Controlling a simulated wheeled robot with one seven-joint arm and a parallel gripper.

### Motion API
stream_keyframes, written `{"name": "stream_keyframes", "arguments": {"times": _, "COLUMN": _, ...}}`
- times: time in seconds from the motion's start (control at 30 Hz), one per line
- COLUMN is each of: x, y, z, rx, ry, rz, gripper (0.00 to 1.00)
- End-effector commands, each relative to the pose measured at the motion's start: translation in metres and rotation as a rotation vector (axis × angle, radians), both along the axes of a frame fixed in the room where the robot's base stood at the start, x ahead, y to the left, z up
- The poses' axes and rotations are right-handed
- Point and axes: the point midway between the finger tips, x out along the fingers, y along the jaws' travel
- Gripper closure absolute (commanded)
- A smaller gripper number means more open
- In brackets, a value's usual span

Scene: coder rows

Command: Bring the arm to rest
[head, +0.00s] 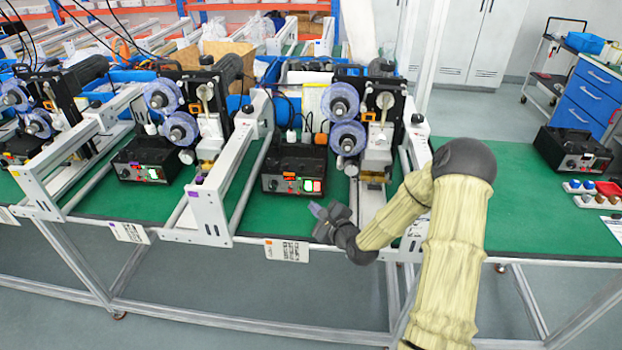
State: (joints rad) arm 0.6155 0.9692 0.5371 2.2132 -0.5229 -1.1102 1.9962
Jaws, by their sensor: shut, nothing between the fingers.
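My arm (450,240) rises from the bottom right in a pale ribbed cover. It bends at a dark elbow and reaches down and left. My gripper (315,209) is at its end, at the front edge of the green bench (140,203). It is shut, and I see nothing held in it. It is just in front of a coder machine (366,135) and its black control box (294,170). I cannot tell how high it is above the bench.
More coder machines (180,115) stand in a row to the left, with white metal frames (205,212) between them. A label card (287,250) hangs on the front edge. To the right are a black box (572,152), small coloured parts, and blue drawers (588,95). Bare green bench lies right of my elbow.

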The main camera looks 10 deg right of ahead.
Motion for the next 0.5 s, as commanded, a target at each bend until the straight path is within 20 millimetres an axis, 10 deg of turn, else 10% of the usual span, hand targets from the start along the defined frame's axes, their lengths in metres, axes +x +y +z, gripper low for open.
{"name": "stream_keyframes", "arguments": {"times": 0.27, "x": -0.004, "y": 0.004, "z": 0.004, "rx": -0.098, "ry": 0.018, "rz": 0.032, "gripper": 1.0}}
{"name": "stream_keyframes", "arguments": {"times": 0.5, "x": -0.035, "y": 0.015, "z": 0.021, "rx": -0.616, "ry": 0.113, "rz": 0.223, "gripper": 1.0}}
